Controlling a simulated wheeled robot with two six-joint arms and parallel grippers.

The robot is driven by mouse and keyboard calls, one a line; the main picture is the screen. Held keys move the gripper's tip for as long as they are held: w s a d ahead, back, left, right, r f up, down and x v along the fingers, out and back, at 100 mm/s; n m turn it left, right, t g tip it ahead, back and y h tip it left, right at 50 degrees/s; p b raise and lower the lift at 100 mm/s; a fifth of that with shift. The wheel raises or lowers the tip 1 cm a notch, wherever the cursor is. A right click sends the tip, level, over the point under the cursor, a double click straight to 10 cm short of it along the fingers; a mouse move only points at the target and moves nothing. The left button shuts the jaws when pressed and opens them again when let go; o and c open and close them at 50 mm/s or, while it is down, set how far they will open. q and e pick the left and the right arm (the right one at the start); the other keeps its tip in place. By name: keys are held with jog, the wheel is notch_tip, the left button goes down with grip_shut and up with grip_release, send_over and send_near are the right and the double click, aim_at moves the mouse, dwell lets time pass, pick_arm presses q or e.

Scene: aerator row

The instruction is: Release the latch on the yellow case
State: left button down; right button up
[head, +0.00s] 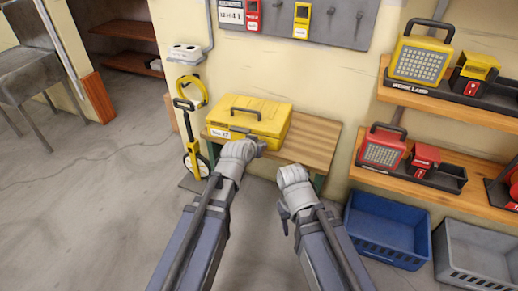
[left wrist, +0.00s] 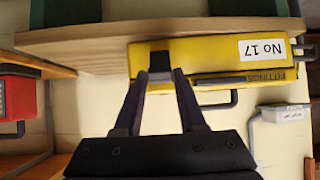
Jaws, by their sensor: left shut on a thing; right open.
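The yellow case (head: 262,118), with a dark handle and a white label, lies closed on a small wooden table (head: 310,140). In the left wrist view the yellow case (left wrist: 215,52) appears upside down, with the label "No 17". My left gripper (left wrist: 161,74) is shut on the dark latch (left wrist: 160,60) at the case's front. In the head view my left gripper (head: 261,146) is mostly hidden by its own wrist, and so is the latch. My right gripper (head: 284,214) is open and empty, in front of the table and apart from the case.
A blue crate (head: 388,230) and a grey crate (head: 475,255) stand on the floor at right. Shelves above hold a yellow lamp (head: 420,60) and a red lamp (head: 382,150). A yellow wheeled tool (head: 192,140) stands left of the table. The floor at left is mostly clear.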

pick_arm(q)
jog(key=shift+s+f+t+b, duration=0.2)
jog(key=shift+f+t+b, duration=0.1)
jog(key=shift+b, duration=0.1)
jog(key=shift+r, duration=0.1)
jog(key=shift+c, duration=2.4)
grip_release()
jog(key=shift+r, duration=0.1)
